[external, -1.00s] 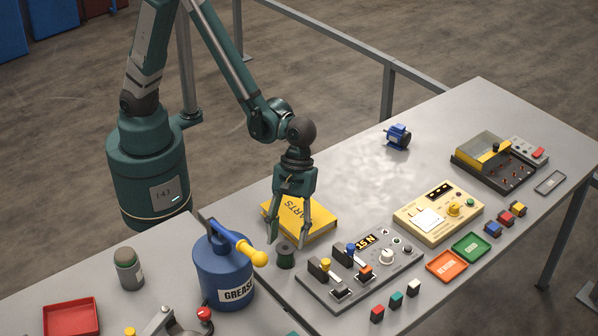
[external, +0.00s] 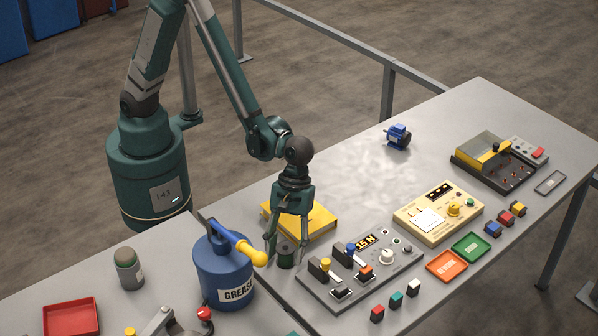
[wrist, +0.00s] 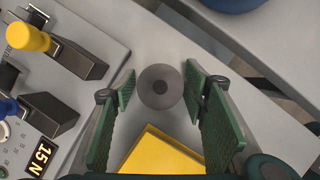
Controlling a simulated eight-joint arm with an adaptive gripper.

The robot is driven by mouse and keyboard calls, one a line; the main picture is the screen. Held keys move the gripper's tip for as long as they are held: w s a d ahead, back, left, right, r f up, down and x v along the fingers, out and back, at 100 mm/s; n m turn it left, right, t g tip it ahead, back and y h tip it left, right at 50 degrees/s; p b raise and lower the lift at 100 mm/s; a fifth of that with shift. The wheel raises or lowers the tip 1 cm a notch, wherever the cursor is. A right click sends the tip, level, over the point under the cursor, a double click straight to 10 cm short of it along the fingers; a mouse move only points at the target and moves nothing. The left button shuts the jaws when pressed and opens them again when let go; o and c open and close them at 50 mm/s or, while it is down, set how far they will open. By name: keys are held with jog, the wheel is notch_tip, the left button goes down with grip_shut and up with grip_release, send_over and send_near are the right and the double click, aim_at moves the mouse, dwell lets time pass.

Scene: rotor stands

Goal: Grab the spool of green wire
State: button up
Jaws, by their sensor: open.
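The spool of green wire (external: 285,257) stands upright on the table, beside the grey control panel and the blue grease can. My gripper (external: 287,250) is open and has come down over the spool, one finger on each side. The spool's green side is partly hidden by the fingers in the external view.
A yellow parts book (external: 318,220) lies just behind the spool. The grey control panel (external: 375,275) with levers is close on the right, and the blue grease can (external: 222,268) with its yellow-tipped handle is close on the left.

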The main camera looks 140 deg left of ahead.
aim_at(285, 248)
dwell(0.4)
jog(key=c, duration=0.9)
jog(key=shift+r, duration=0.15)
jog(key=shift+r+p, duration=0.4)
jog(key=shift+r, duration=4.5)
